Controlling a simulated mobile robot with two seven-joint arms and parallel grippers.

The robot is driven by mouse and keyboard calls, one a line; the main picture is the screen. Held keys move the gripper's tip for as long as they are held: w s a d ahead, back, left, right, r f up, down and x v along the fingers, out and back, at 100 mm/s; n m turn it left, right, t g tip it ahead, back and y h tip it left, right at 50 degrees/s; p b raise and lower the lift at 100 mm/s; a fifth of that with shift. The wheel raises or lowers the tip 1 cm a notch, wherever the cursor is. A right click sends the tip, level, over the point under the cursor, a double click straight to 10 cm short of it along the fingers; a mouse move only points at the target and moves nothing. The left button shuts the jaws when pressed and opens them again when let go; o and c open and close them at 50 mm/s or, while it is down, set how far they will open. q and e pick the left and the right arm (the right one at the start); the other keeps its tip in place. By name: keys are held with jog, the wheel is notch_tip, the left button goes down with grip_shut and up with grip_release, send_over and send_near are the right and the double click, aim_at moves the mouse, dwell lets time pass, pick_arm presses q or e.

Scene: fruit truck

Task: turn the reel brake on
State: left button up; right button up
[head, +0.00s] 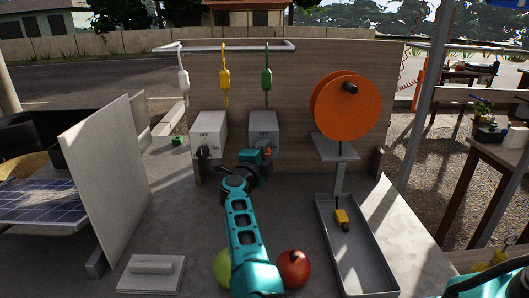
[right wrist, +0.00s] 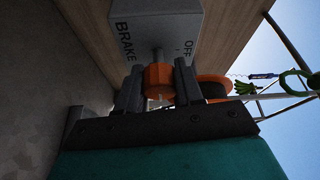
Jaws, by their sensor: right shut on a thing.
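The brake box (head: 263,125) is a grey box on the wooden panel, and an orange knob (head: 267,152) shows at its front. In the right wrist view the box (right wrist: 155,25) carries the words BRAKE and OFF, with the orange knob (right wrist: 157,76) on a short shaft below. My right gripper (right wrist: 158,88) has its two dark fingers shut on the knob, one on each side. It also shows in the head view (head: 264,160), in front of the box. Which mark the knob points to cannot be told. The left gripper is not in view.
An orange reel (head: 335,105) stands right of the box, above a grey tray (head: 385,275) with a yellow plug (head: 341,216). A similar box (head: 208,128) with a black knob is to the left. A green fruit (head: 222,268) and a red fruit (head: 293,268) lie by my arm.

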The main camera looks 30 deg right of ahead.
jog(key=shift+d, duration=0.1)
jog(key=o, duration=1)
